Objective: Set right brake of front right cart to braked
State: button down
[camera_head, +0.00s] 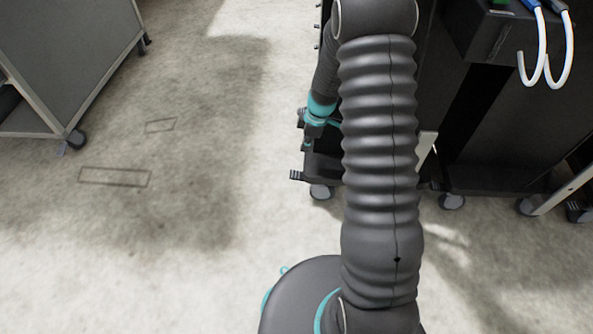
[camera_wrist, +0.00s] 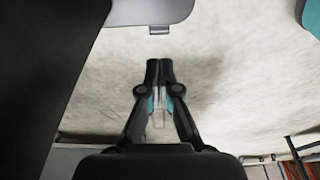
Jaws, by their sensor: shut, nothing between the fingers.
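The black cart (camera_head: 510,140) stands on the right in the head view, partly hidden behind my arm. A small ribbed dark pedal (camera_head: 297,175) juts out low at its left side, beside a grey caster (camera_head: 321,191); it looks like a brake, but its setting cannot be told. My gripper (camera_head: 307,146) points down just above the pedal, small and partly dark against the cart. In the wrist view my gripper (camera_wrist: 161,63) is shut and empty, with its fingertips together. A small grey tab (camera_wrist: 159,30) on a rounded plate edge lies just beyond the fingertips; touching cannot be confirmed.
A grey cart (camera_head: 60,60) with casters stands at the upper left. The floor (camera_head: 180,220) between the carts is clear. White-blue hooked cables (camera_head: 545,60) hang at the upper right. More casters (camera_head: 452,201) show under the black cart.

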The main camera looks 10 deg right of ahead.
aim_at(295, 175)
jog(key=b+x, duration=0.1)
jog(key=x, duration=1.3)
jog(key=shift+s+r+p, duration=0.1)
jog(key=shift+p, duration=0.55)
